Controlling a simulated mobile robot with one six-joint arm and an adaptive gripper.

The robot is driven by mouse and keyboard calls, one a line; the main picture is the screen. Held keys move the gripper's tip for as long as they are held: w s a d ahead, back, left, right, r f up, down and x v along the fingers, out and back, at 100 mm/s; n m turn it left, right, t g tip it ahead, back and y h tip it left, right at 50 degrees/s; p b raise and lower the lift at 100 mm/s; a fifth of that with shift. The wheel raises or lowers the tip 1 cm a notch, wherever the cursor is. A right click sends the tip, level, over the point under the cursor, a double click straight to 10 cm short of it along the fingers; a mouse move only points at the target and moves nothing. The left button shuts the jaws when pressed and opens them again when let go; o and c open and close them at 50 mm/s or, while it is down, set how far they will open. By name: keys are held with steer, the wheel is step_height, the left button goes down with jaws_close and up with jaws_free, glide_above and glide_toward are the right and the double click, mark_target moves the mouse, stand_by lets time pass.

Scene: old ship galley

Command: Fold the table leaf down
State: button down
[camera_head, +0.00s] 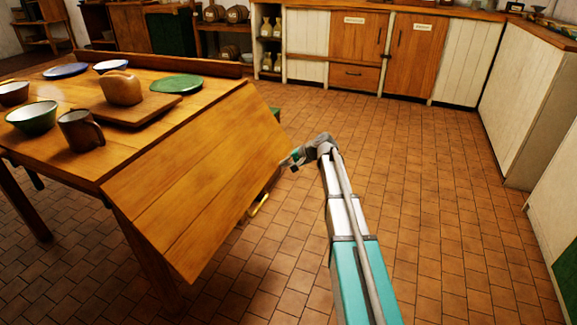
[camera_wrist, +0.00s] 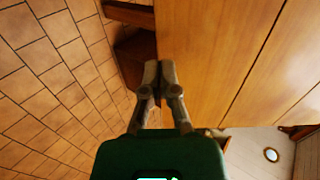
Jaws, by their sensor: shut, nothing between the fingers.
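The table leaf (camera_head: 205,180) is a planked wooden panel along the right side of the table (camera_head: 190,110). It slopes down and outward from the tabletop, neither level nor hanging straight down. My gripper (camera_head: 289,161) is at the leaf's outer edge, near its far corner. In the wrist view the leaf (camera_wrist: 215,60) fills the right half, and my gripper (camera_wrist: 159,70) has its two fingers together with nothing between them. The fingertips overlap the leaf's edge in that view; I cannot tell whether they touch it. A yellow curved piece (camera_head: 259,205) shows below the leaf's edge.
On the tabletop are a bread loaf (camera_head: 121,88) on a board (camera_head: 132,117), a brown mug (camera_head: 80,131), a green bowl (camera_head: 33,117) and a green plate (camera_head: 176,84). Cabinets (camera_head: 357,45) line the back. The tiled floor right of the leaf is clear.

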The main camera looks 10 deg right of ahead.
steer(key=shift+w+a+f, duration=0.15)
steer(key=shift+a+f, duration=0.05)
steer(key=shift+a, duration=0.05)
